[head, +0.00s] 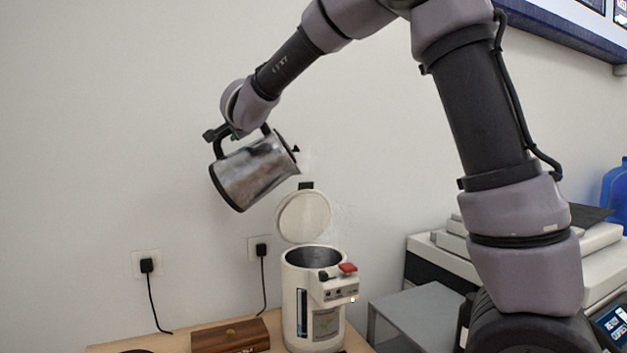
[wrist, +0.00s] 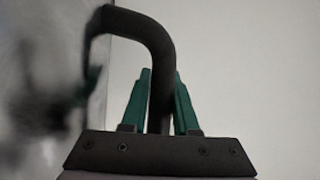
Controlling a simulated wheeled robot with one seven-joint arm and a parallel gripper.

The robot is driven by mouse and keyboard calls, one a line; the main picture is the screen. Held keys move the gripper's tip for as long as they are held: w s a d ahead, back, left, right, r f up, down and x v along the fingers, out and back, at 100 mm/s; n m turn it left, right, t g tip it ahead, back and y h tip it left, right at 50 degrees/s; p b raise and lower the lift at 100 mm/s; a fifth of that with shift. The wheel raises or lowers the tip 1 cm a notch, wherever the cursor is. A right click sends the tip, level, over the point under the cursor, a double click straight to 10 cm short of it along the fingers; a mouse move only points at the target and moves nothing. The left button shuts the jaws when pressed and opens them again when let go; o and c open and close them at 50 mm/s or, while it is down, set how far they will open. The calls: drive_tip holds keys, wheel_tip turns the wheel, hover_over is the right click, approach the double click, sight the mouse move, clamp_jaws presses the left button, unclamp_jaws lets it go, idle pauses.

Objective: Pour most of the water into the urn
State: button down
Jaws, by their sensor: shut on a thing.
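A metal kettle (head: 255,172) with a black handle is held in the air, up and left of the urn, tilted with its spout end toward the right. My gripper (wrist: 161,105) is shut on the kettle's black handle (wrist: 146,32); in the head view it is at the kettle's top left. The white urn (head: 300,298) stands upright on the counter with its round lid (head: 303,217) raised and its mouth open. Faint pale streaks show near the spout and above the urn's mouth. The water inside the kettle is hidden.
A brown wooden box (head: 230,336) lies on the counter (head: 125,347) left of the urn. Two wall sockets with black cords are behind. A grey box (head: 415,315) and a printer (head: 432,250) stand to the right. The air left of the kettle is clear.

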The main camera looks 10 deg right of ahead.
drive_tip(key=shift+d+r+m+b, duration=0.35)
drive_tip(key=shift+d+r+m, duration=0.15)
drive_tip(key=shift+d+r, duration=0.3)
drive_tip(key=shift+s+d+r+t+y+b, duration=0.1)
drive_tip(key=shift+d+r+t+y+b, duration=0.1)
drive_tip(key=shift+d+r+b, duration=0.3)
drive_tip(key=shift+s+d+r+t+y+b, duration=0.1)
drive_tip(key=shift+d+r+t+y+b, duration=0.15)
drive_tip(key=shift+r, duration=0.35)
drive_tip(key=shift+s+d+r+m+b, duration=0.25)
drive_tip(key=shift+d+r+m+b, duration=0.3)
drive_tip(key=shift+d, duration=0.25)
drive_tip(key=shift+d+r+m+t+y, duration=0.3)
drive_tip(key=shift+d+r+m, duration=0.2)
drive_tip(key=shift+d, duration=0.35)
drive_tip(key=shift+d+r+m, duration=0.2)
drive_tip(key=shift+d+m, duration=0.05)
drive_tip(key=shift+d, duration=0.4)
